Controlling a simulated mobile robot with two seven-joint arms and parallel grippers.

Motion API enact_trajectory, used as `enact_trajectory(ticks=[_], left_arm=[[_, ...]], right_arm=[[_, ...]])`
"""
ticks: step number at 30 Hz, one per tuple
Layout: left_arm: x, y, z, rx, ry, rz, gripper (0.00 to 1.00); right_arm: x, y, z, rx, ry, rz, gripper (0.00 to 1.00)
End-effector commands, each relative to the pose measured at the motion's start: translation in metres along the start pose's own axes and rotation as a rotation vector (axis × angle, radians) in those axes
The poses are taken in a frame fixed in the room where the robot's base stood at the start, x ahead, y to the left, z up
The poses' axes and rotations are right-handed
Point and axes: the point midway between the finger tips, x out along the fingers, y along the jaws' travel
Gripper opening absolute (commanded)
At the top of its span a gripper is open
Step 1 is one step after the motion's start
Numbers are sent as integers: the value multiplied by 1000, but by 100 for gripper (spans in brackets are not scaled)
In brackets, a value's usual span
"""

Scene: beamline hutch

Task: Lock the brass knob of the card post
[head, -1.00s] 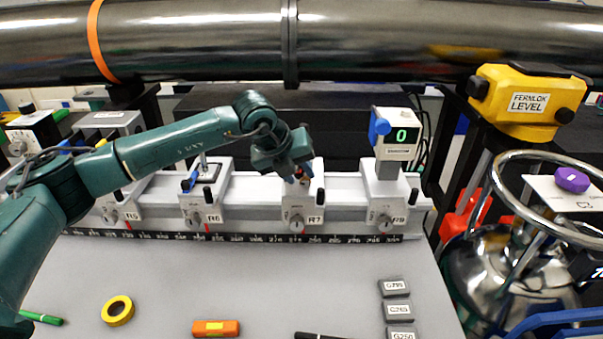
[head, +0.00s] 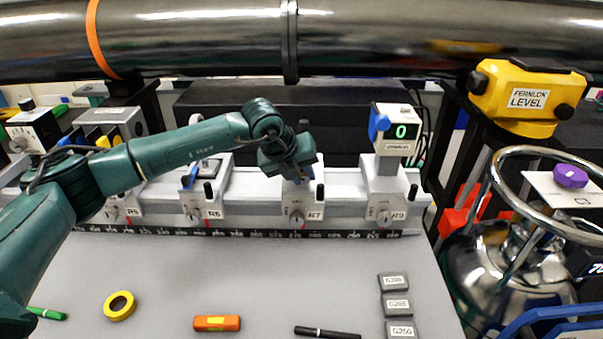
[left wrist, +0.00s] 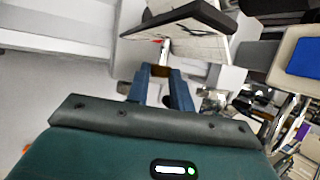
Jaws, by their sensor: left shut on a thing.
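My left gripper (head: 299,178) is at the rider marked R7 (head: 297,213) on the rail. Its wrist hides most of what stands on that rider in the head view. In the left wrist view, the two teal fingers (left wrist: 162,82) are shut on a small brownish thing, which looks like the brass knob (left wrist: 160,71). Just beyond it is a white card (left wrist: 195,42) with dark lines and a dark edge, tilted in this picture. The card post is mostly hidden by the gripper in the head view. My right gripper is not in view.
A rider marked R9 (head: 383,212) with a green digital readout (head: 402,132) stands right of the gripper. Rider R6 (head: 196,212) stands to the left. A black beam pipe (head: 400,45) runs overhead.

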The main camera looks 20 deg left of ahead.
Motion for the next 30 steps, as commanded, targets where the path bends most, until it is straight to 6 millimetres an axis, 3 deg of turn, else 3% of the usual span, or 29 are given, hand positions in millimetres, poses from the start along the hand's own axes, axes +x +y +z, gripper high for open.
enact_trajectory(ticks=[11,30], left_arm=[[0,-4,0,40,-1,92,0],[3,-12,-1,204,-3,492,0]], right_arm=[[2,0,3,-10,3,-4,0],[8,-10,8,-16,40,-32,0]])
